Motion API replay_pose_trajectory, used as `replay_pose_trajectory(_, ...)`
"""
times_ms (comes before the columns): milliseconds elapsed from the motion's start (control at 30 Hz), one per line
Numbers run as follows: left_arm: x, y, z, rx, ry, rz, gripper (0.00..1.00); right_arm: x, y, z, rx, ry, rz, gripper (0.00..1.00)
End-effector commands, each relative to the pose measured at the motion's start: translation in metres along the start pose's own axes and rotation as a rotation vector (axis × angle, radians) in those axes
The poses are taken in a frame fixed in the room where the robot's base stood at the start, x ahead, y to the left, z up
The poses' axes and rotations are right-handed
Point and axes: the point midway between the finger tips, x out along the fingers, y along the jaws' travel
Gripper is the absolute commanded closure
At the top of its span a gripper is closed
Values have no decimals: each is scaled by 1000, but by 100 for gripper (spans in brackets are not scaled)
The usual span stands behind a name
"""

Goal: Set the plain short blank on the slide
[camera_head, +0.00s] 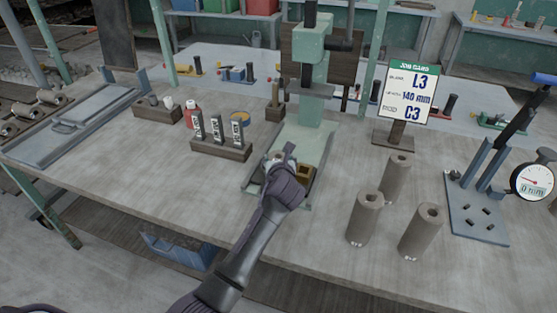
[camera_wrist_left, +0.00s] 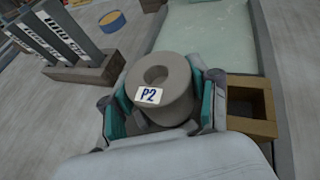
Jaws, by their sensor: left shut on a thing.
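My left gripper (camera_head: 280,164) is shut on a short grey cylinder, the blank (camera_wrist_left: 176,88), with a round hole in its top and a label reading P2. The teal and grey fingers grip its sides, and it looks about upright in the left wrist view. In the head view the gripper mostly hides it. The gripper is over the front of the green press base (camera_head: 316,139). A tan open-topped square block (camera_wrist_left: 262,128), perhaps the slide, is just right of the blank; it also shows in the head view (camera_head: 306,172). My right gripper is not in view.
Three tall brown-grey hollow cylinders (camera_head: 363,218) stand on the bench to the right. A job card (camera_head: 405,95) reads L3, 140 mm, C3. A wooden rack (camera_head: 221,149) with labelled uprights stands left of the press. A dial gauge (camera_head: 533,182) is far right. Front-left bench is clear.

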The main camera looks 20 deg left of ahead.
Motion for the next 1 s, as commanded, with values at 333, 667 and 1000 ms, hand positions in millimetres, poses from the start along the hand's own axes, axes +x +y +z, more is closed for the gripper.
replay_pose_trajectory(333, 0, 0, -1, 1, 0, 1, 15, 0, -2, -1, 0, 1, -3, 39)
replay_pose_trajectory(667, -3, 0, 1, 0, -1, 0, 15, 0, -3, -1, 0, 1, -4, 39)
replay_pose_trajectory(1000, -65, 1, 1, 0, -2, -1, 15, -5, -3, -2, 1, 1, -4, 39)
